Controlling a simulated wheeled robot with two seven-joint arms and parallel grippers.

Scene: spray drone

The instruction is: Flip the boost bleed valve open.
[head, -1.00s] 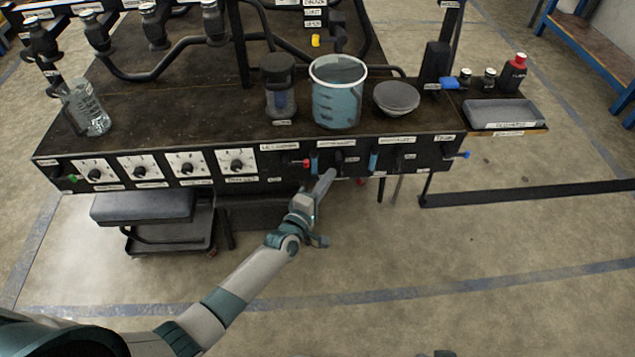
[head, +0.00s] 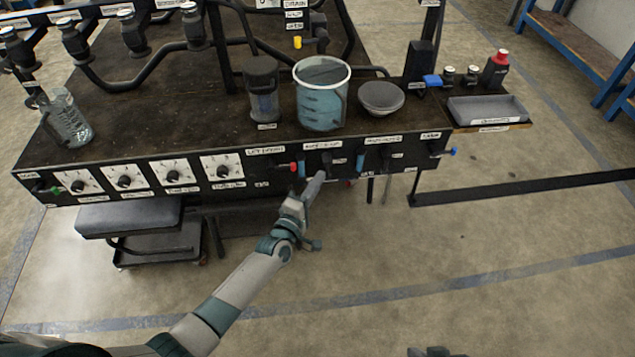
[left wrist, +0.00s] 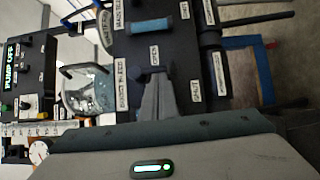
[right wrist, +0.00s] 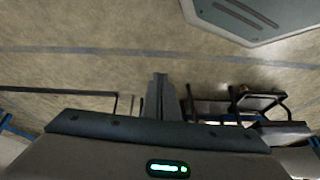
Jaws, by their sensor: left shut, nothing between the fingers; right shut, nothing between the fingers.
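The boost bleed valve sits on the bench's black front panel (head: 225,190). Its label (head: 322,145) is under the bucket, with a black pivot (head: 325,158) and an upright blue handle (head: 302,168) to its left. My left gripper (head: 320,176) is shut and empty, its tip at the panel just below the pivot. In the left wrist view the shut fingers (left wrist: 156,85) lie between the BOOST BLEED, OPEN and SHUT labels; they and the wrist hide part of the valve. My right gripper (right wrist: 160,78) is shut and empty over the floor, away from the bench.
A neighbouring valve has another blue handle (head: 359,163). A red knob (head: 293,166) is left of the boost bleed handle. A bucket (head: 322,105), a bowl (head: 381,97) and a jug (head: 68,120) stand on the bench. A dark cart (head: 160,245) is below; the floor in front is open.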

